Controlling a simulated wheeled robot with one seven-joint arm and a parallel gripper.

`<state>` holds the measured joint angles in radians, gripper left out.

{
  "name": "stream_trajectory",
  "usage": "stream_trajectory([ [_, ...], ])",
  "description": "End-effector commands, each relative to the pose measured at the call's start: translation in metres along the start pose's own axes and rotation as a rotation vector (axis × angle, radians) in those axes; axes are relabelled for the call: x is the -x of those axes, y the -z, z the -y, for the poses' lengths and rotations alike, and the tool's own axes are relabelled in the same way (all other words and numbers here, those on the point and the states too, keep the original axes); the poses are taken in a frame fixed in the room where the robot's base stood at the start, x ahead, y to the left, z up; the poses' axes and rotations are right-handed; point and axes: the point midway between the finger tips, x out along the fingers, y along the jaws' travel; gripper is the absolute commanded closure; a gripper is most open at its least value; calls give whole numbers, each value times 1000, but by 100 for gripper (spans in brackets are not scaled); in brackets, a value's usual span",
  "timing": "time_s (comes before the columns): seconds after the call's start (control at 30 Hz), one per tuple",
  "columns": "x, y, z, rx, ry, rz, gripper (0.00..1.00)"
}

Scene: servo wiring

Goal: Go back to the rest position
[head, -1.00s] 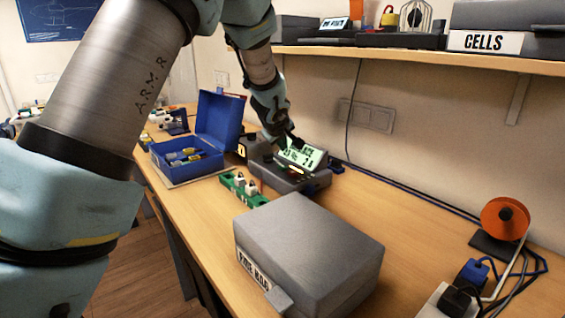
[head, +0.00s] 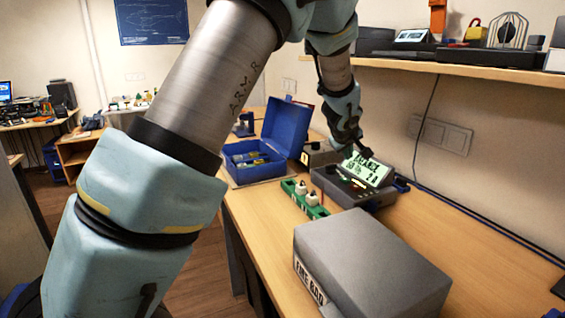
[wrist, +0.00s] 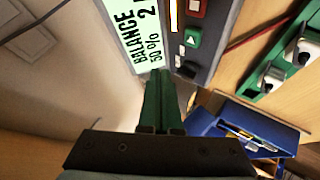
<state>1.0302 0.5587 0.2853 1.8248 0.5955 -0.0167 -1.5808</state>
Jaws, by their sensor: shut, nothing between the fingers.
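My gripper (head: 366,154) is at the end of my raised arm, just above and in front of the lit screen of a grey charger-like device (head: 345,185). In the wrist view my gripper (wrist: 160,75) has its two dark green fingers together with nothing between them. The wrist view shows the device's screen (wrist: 138,30) reading "BALANCE" and "50 %", with red and green buttons beside it. I cannot tell from these views whether the fingertips touch the device.
An open blue box (head: 262,150) stands left of the device, and a green holder (head: 303,202) with white-topped parts is in front. A large grey case (head: 375,262) fills the near bench. A loaded shelf (head: 480,60) runs along the wall. Floor is clear at left.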

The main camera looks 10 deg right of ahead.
Motion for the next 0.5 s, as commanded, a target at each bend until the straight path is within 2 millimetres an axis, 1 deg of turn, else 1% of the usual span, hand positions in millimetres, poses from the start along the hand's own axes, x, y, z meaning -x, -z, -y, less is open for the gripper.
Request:
stream_trajectory([
  [0.07, 2, 4, 7, -1, 11, -2, 100],
  [0.17, 10, 18, 35, -7, 55, -6, 100],
  [0.27, 29, 38, 87, -27, 137, -1, 100],
  [0.3, 40, 45, 113, -37, 177, 7, 100],
  [0.33, 49, 49, 133, -45, 209, 17, 100],
  [0.37, 59, 52, 153, -55, 238, 28, 100],
  [0.4, 73, 54, 179, -68, 277, 47, 100],
  [0.43, 84, 54, 198, -78, 306, 64, 100],
  [0.47, 96, 53, 217, -89, 332, 83, 100],
  [0.5, 112, 50, 242, -103, 366, 112, 100],
])
